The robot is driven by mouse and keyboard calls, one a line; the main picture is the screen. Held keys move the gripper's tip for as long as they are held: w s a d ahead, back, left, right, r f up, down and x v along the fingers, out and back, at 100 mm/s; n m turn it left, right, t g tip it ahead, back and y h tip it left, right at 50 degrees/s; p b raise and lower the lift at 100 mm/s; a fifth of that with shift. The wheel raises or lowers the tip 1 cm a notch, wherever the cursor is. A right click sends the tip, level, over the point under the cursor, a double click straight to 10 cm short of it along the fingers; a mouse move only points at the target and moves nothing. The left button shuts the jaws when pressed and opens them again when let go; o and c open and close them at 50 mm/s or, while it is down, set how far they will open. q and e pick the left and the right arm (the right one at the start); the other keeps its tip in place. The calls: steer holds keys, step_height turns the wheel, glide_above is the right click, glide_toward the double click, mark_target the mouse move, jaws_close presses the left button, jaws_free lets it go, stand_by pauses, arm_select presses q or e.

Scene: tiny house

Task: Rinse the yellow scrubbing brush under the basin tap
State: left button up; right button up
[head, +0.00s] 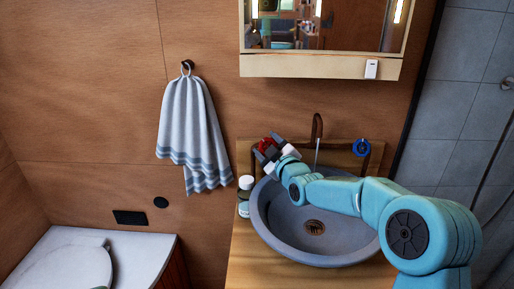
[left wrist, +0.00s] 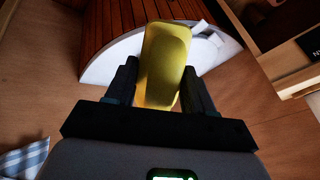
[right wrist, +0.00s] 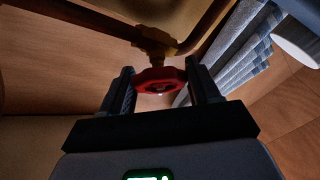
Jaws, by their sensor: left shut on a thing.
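The yellow scrubbing brush (left wrist: 165,62) is between the fingers of my left gripper (left wrist: 160,88) in the left wrist view. The gripper is shut on it; neither shows in the head view. The basin (head: 283,237) is a round grey bowl. Its tap (head: 317,128) is a dark curved spout, with a thin pale line, apparently water, below it. My right gripper (head: 268,153) is at the red tap handle (head: 265,145), left of the spout. In the right wrist view the red handle (right wrist: 160,80) spans the gap between its fingers; I cannot tell whether they grip it.
A blue tap handle (head: 361,148) is right of the spout. A striped towel (head: 192,130) hangs on the wall. A mirror cabinet (head: 320,66) is above. My right arm crosses over the basin.

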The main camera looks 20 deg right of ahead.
arm_select(q)
steer(key=shift+f+b, duration=2.8)
arm_select(e)
steer(key=shift+f+m+t+h, duration=0.2)
steer(key=shift+m+h, duration=0.4)
steer(key=shift+m, duration=0.35)
steer(key=shift+f+m+t+h, duration=0.1)
steer(key=shift+m+t+h, duration=0.1)
steer(key=shift+m+h, duration=0.6)
steer(key=m, duration=0.1)
steer(key=m+h+b, duration=0.1)
steer(key=m, duration=0.1)
steer(key=shift+r+m+h, duration=0.25)
steer(key=shift+h, duration=0.05)
arm_select(q)
steer(key=shift+f+b, duration=0.3)
steer(key=shift+f, duration=0.5)
arm_select(e)
steer(key=shift+r+m+h, duration=0.15)
steer(key=shift+m+h, duration=1.05)
steer(key=shift+m, duration=0.8)
steer(key=o, duration=1)
steer(key=shift+d, duration=0.1)
